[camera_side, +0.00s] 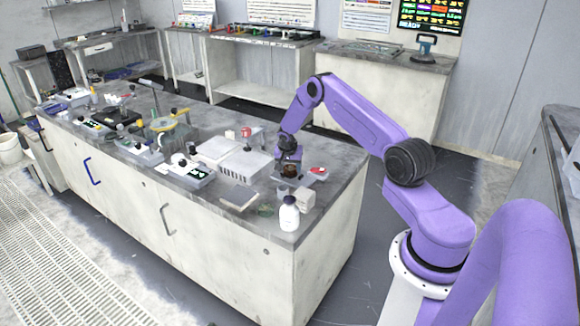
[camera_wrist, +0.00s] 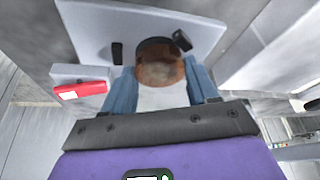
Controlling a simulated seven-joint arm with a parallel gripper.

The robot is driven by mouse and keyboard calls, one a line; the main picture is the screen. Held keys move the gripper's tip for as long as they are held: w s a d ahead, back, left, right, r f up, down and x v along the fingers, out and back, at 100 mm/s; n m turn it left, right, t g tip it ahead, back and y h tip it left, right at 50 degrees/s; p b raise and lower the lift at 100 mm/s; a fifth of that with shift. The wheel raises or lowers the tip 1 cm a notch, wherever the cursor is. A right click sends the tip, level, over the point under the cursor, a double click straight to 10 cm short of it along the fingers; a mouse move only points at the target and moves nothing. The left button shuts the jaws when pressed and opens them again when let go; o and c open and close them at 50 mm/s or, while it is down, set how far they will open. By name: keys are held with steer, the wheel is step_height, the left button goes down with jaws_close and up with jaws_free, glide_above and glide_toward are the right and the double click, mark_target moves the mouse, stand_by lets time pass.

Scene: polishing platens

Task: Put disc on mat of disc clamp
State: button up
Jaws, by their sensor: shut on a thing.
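My gripper (camera_wrist: 162,82) is shut on a brown, copper-coloured disc (camera_wrist: 160,69), with a blue finger on each side of it. In the side view my gripper (camera_side: 289,164) points down at the bench's right end, and the dark brown disc (camera_side: 289,172) shows small below it. The disc clamp (camera_wrist: 92,20) appears as a pale flat plate with two black posts. The disc lies between these posts in the wrist view. The clamp's mat is hidden behind the disc, and I cannot tell whether the disc touches it.
A white block with a red part (camera_wrist: 82,90) sits left of the gripper in the wrist view. In the side view, a white bottle (camera_side: 289,215), a pale block (camera_side: 304,200) and a grey ribbed box (camera_side: 246,165) stand nearby on the bench. The bench edge is close at right.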

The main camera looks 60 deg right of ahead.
steer(key=o, duration=1.2)
steer(key=shift+o, duration=0.5)
steer(key=shift+a, duration=0.1)
steer(key=shift+w+a+f, duration=0.1)
